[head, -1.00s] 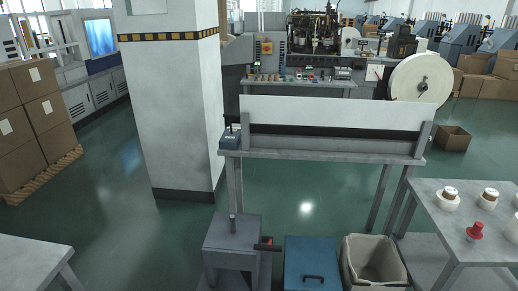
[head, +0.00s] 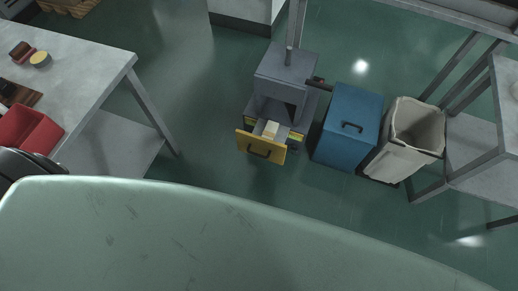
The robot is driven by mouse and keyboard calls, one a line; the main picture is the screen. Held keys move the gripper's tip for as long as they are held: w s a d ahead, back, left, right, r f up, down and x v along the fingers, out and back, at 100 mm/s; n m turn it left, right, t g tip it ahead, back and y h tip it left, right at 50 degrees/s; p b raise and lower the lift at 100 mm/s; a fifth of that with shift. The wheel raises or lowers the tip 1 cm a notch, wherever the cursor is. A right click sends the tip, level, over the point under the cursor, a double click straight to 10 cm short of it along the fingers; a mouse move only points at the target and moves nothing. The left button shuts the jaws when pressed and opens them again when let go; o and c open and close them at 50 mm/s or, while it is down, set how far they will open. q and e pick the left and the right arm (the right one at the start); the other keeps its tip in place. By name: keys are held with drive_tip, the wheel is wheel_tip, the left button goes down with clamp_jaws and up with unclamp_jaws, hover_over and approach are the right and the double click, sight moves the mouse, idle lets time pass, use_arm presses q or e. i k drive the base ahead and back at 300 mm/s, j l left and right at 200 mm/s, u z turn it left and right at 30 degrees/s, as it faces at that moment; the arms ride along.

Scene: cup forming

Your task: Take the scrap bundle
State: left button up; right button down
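A small pale bundle (head: 270,129), which looks like the scrap bundle, lies in an open drawer with a yellow front (head: 261,147). The drawer sticks out low from a grey metal unit (head: 287,65) standing on the floor. The bundle is small in the picture and its lower part is hidden behind the drawer front. Neither of my grippers shows in the head view.
A blue bin with a black handle (head: 349,125) and a beige lined waste bin (head: 412,130) stand right of the grey unit. A grey table (head: 90,70) with a red tray (head: 28,130) is at the left. Green floor (head: 205,110) is clear between table and unit.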

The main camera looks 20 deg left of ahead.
sight(270, 132)
drive_tip(key=k+l, duration=0.2)
drive_tip(key=k, duration=0.25)
drive_tip(key=k+l, duration=0.15)
drive_tip(key=k, duration=0.35)
